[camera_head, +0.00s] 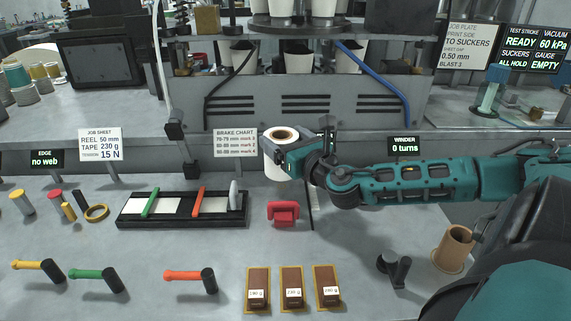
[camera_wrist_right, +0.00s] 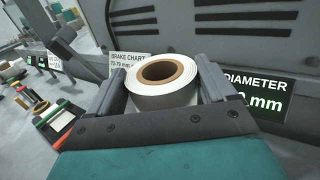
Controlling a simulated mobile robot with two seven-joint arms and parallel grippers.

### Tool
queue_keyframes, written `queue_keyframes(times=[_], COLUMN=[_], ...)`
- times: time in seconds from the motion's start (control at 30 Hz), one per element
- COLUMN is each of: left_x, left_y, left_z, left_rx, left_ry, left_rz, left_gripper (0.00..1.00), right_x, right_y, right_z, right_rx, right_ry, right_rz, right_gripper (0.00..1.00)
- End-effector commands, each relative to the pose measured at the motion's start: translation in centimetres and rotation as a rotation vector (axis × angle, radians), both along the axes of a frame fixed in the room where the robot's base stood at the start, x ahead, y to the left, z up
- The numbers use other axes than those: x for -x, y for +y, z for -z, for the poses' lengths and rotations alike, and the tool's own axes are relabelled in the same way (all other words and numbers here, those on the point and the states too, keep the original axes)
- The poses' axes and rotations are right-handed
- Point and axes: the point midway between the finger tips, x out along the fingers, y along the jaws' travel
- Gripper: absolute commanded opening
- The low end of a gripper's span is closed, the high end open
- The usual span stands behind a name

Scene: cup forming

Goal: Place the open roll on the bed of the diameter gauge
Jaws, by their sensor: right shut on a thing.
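The open roll (camera_head: 274,155), white with a brown core, is upright in my right gripper (camera_head: 285,151), above the bench. In the right wrist view the same roll (camera_wrist_right: 162,94) sits between the two fingers (camera_wrist_right: 164,88), which press on its sides. The roll's underside is clear of the bench. A long black bed (camera_head: 183,222) with white strips, a green bar, an orange bar and a pale disc lies left of the roll; I cannot tell for certain that it is the diameter gauge. A display reading DIAMETER (camera_wrist_right: 254,94) stands behind the roll. My left gripper is not in view.
A red block (camera_head: 284,214) stands on the bench just below the roll. Several brown weights (camera_head: 291,288) and handled tools (camera_head: 191,276) lie in front. The brake chart (camera_head: 235,142) stands behind. A tan cup-like core (camera_head: 453,248) is at right. Bare bench lies around the red block.

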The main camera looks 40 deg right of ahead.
Motion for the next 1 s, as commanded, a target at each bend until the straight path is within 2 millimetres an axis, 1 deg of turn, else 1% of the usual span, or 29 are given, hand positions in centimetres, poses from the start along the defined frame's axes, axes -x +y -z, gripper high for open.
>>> queue_keyframes(times=[0.13, 0.3, 0.4, 0.63, 0.8, 0.83, 0.93, 1.0], left_x=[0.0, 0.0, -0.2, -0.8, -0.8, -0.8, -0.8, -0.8], left_y=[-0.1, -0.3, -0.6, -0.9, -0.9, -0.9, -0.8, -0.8], left_z=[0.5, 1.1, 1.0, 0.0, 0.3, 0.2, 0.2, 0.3], left_rx=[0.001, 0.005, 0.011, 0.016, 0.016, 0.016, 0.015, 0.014], left_ry=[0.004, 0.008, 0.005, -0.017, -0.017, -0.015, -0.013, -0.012], left_rz=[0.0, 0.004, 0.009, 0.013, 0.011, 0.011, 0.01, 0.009], left_gripper=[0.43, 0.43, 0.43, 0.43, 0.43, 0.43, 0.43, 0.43], right_x=[0.0, 0.0, 0.0, 0.0, 0.0, 0.0, 0.0, 0.0], right_y=[0.0, 0.0, 0.0, 0.0, 0.0, 0.0, 0.0, 0.0], right_z=[1.2, 3.9, 4.7, 4.8, 5.2, 5.2, 5.2, 5.2], right_rx=[0.0, -0.001, 0.002, 0.001, 0.0, 0.0, 0.001, 0.001], right_ry=[-0.002, -0.001, -0.003, -0.002, -0.002, -0.001, 0.0, 0.0], right_rz=[0.001, 0.003, 0.001, 0.0, 0.0, 0.0, 0.0, 0.0], right_gripper=[0.43, 0.43, 0.43, 0.43, 0.43, 0.86, 0.94, 0.94])
